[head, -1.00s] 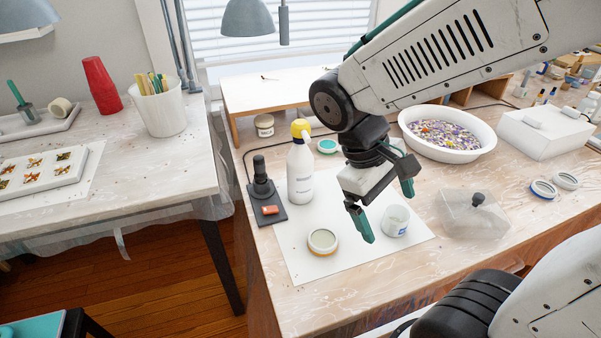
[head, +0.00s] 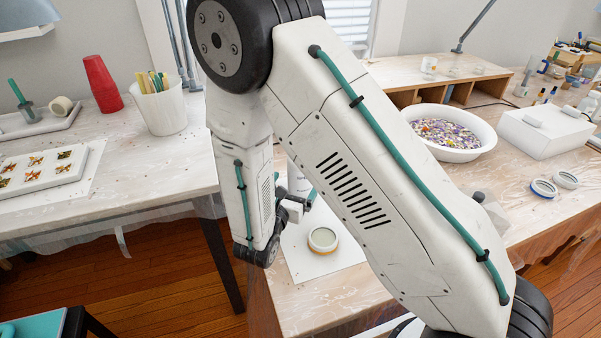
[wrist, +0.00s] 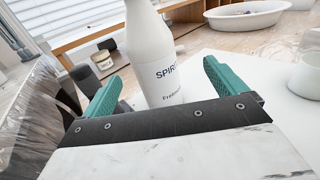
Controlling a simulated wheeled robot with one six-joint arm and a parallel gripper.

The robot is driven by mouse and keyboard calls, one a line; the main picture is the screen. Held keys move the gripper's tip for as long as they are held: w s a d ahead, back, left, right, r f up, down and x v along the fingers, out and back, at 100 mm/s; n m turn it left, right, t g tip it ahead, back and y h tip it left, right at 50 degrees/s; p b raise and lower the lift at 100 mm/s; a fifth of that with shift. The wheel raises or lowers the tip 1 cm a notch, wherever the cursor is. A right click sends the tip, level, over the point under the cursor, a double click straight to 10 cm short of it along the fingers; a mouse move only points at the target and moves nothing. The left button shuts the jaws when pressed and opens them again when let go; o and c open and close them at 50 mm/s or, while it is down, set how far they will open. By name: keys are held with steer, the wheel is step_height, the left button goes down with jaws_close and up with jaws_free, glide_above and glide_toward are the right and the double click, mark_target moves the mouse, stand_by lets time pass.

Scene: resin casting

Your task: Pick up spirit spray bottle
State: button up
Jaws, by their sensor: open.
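The white spirit spray bottle (wrist: 155,60) stands upright in the wrist view, with dark "SPIRIT" lettering on its front. Its top is cut off by the frame. My gripper (wrist: 164,85) is open, with one teal finger on each side of the bottle's lower body. The bottle appears between or just beyond the fingertips; I cannot tell whether either finger touches it. In the head view my arm hides most of the bottle, and only a narrow strip of it (head: 300,180) shows. My gripper is mostly hidden there too.
A small dark-lidded jar (wrist: 102,60) is behind at left. A white basin (head: 455,118) stands farther right.

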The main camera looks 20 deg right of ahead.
mark_target(296, 171)
steer(key=shift+w+r, duration=0.1)
steer(key=shift+w, duration=0.4)
steer(key=x, duration=0.7)
steer(key=shift+w+a+r, duration=0.2)
steer(key=shift+w+a, duration=0.05)
steer(key=shift+w, duration=0.05)
steer(key=c, duration=1.4)
